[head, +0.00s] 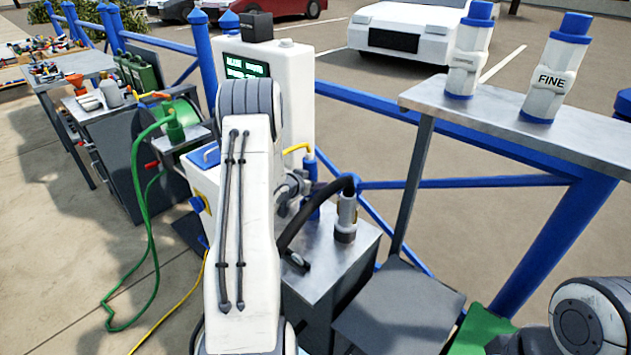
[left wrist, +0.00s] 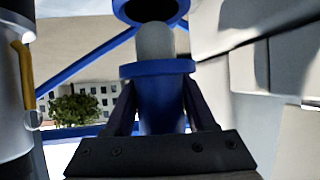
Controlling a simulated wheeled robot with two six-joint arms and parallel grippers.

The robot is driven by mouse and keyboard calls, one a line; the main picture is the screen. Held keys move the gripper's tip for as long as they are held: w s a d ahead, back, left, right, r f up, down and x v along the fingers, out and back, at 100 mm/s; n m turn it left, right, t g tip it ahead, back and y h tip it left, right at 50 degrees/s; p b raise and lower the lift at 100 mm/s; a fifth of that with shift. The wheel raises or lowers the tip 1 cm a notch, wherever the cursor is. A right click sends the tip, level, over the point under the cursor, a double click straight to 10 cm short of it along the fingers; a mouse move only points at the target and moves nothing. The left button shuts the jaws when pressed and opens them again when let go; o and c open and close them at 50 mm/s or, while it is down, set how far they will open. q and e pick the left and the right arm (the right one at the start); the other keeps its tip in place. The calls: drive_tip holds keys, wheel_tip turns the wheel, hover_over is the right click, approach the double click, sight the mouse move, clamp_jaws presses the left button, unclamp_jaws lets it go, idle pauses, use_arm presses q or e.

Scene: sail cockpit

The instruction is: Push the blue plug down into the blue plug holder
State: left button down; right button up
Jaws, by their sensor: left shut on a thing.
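In the left wrist view the blue plug (left wrist: 160,105) has a wide blue collar and a rounded grey tip. My left gripper (left wrist: 160,92) is shut on its body, one dark finger on each side. The grey tip points at a dark blue ring, the blue plug holder (left wrist: 150,10), cut off by the frame top. The tip overlaps the ring's opening; how deep it sits I cannot tell. In the head view my white left arm covers much of this spot; blue parts (head: 312,170) show just right of my grey gripper parts. My right gripper is out of view.
A white cabinet with a green screen (head: 243,67) stands behind my arm. A grey box (head: 335,262) carries a black hose and its nozzle (head: 346,215). Blue rails run behind. Two white-and-blue bottles stand on a shelf (head: 440,97). A green hose (head: 150,220) hangs at left.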

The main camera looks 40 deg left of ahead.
use_arm(q)
drive_tip(key=shift+f+b, duration=1.25)
drive_tip(key=shift+f, duration=0.55)
drive_tip(key=shift+s, duration=0.15)
drive_tip(key=shift+f, duration=0.6)
drive_tip(key=c, duration=0.5)
unclamp_jaws()
drive_tip(key=shift+s, duration=0.1)
